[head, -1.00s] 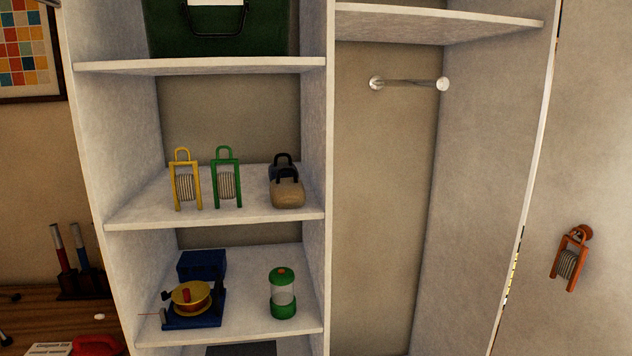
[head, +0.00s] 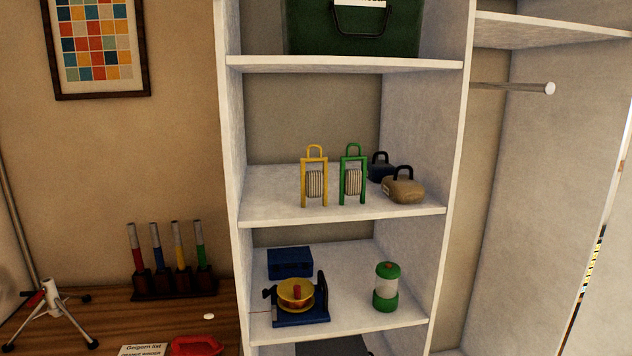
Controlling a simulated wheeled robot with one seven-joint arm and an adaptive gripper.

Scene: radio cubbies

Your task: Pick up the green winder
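The green winder (head: 353,176) stands upright on the middle shelf of the white cubby unit. It is a green frame with a loop on top and a pale wound coil inside. A yellow winder (head: 314,178) of the same shape stands just to its left, with a small gap between them. My gripper is not in view.
The shelf below holds a blue reel device (head: 298,301), a blue box (head: 289,262) and a green lantern (head: 386,287). A dark green case (head: 350,28) sits above. Upright walls (head: 455,150) bound the cubby. The shelf front left of the winders is clear.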

